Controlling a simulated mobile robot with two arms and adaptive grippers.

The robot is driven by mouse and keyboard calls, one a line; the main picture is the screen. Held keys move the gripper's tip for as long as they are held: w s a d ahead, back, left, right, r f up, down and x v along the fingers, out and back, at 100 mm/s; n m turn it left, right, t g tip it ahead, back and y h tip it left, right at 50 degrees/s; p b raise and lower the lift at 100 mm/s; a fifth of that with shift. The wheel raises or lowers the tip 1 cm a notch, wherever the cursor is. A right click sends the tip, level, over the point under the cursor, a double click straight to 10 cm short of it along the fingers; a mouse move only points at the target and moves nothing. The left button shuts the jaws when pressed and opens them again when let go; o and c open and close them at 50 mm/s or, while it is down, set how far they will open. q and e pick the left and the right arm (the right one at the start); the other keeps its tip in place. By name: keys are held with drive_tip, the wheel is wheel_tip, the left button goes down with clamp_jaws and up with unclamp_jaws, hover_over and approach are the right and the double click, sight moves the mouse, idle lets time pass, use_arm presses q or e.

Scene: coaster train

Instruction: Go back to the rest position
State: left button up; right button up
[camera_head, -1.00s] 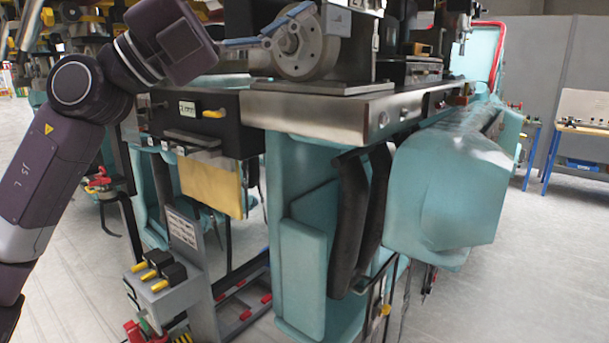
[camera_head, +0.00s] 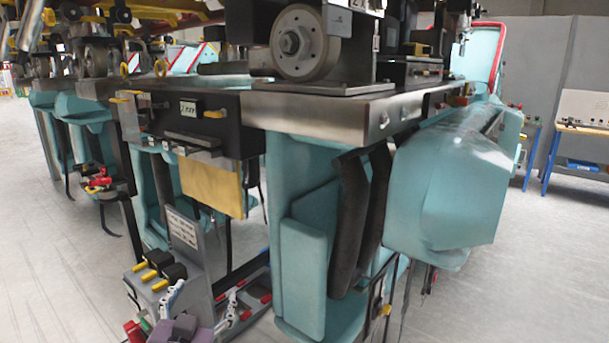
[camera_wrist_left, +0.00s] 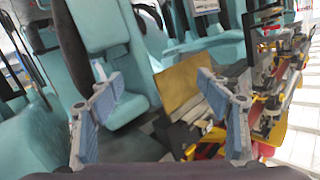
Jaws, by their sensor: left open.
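My left gripper (camera_head: 207,296) shows at the bottom edge of the head view, low in front of the coaster train. In the left wrist view the left gripper (camera_wrist_left: 160,95) has its two grey-blue fingers wide apart with nothing between them. The coaster train (camera_head: 315,113) fills the middle of the head view, with teal seats, a steel chassis plate and a wheel (camera_head: 305,43). The wrist view shows teal seats (camera_wrist_left: 105,25) and a tan panel (camera_wrist_left: 190,80) beyond the fingers. My right gripper is not in view.
A tan panel (camera_head: 212,185) hangs under the train. A large teal seat part (camera_head: 450,190) juts out at right. Grey floor (camera_head: 540,270) is clear at right; a blue-legged table (camera_head: 580,130) stands behind.

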use_arm(q)
drive_tip(key=s+a+f+g, duration=0.1)
drive_tip(key=s+f+g, duration=0.5)
drive_tip(key=s+f, duration=0.85)
drive_tip(key=s+d+f+g+h, duration=0.1)
drive_tip(key=s+f+g, duration=0.4)
drive_tip(key=s, duration=0.5)
drive_tip(key=s+f+g, duration=0.2)
drive_tip(key=s+f, duration=0.5)
drive_tip(key=s, duration=0.2)
wheel_tip(320, 180, down, 27)
drive_tip(key=s+g, duration=0.1)
drive_tip(key=s, duration=0.1)
drive_tip(key=s+a+f+g, duration=0.1)
drive_tip(key=s+a+f, duration=0.2)
drive_tip(key=s+f, duration=1.2)
drive_tip(key=shift+s+f, duration=0.15)
drive_tip(key=shift+s, duration=0.65)
drive_tip(key=shift+d, duration=0.15)
